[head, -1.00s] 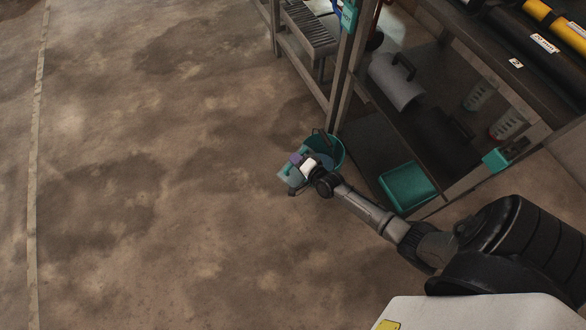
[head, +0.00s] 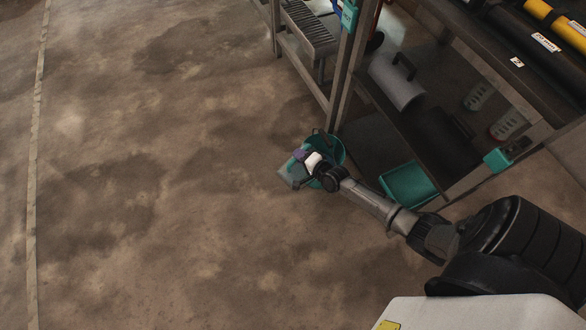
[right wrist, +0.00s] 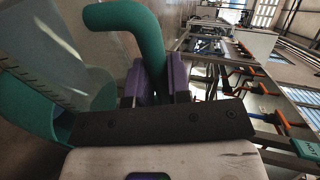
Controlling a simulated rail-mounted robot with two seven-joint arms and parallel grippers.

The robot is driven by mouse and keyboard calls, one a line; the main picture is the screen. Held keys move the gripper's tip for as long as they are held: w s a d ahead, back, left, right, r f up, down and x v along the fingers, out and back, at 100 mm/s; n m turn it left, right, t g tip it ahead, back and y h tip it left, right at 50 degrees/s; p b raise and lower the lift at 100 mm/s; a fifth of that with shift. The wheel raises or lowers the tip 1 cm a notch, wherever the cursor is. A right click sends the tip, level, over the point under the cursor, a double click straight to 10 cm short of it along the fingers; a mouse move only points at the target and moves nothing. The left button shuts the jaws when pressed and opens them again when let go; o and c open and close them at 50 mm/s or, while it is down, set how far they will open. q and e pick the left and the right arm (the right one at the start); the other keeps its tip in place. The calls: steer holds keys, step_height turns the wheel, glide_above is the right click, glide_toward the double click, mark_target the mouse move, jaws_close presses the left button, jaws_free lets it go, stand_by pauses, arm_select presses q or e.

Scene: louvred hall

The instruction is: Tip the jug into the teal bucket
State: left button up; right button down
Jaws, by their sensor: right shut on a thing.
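The jug (head: 291,174) is clear with a teal handle (right wrist: 142,28). My right gripper (head: 301,156) has purple fingers, shut on the handle; they also show in the right wrist view (right wrist: 160,80). The jug hangs tilted off the gripper at the near-left side of the teal bucket (head: 338,150). The bucket stands on the floor by a rack post, partly hidden behind my right gripper and wrist. I cannot tell whether anything is in the jug or flows from it. My left gripper is out of view.
A rack (head: 352,70) with posts and shelves stands right behind the bucket. A teal tray (head: 408,187) lies low at the rack's near end, and a grey case (head: 396,84) sits on a shelf. The floor to the left is clear.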

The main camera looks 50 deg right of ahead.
steer(key=shift+d, duration=0.15)
steer(key=shift+d+r+m+y+b, duration=0.2)
steer(key=shift+d+m+y+b, duration=0.1)
steer(key=shift+d, duration=0.05)
steer(key=shift+d+r+m+b, duration=0.2)
steer(key=shift+d+m+b, duration=0.15)
steer(key=shift+d, duration=0.25)
steer(key=shift+a+r, duration=0.1)
stand_by(0.5)
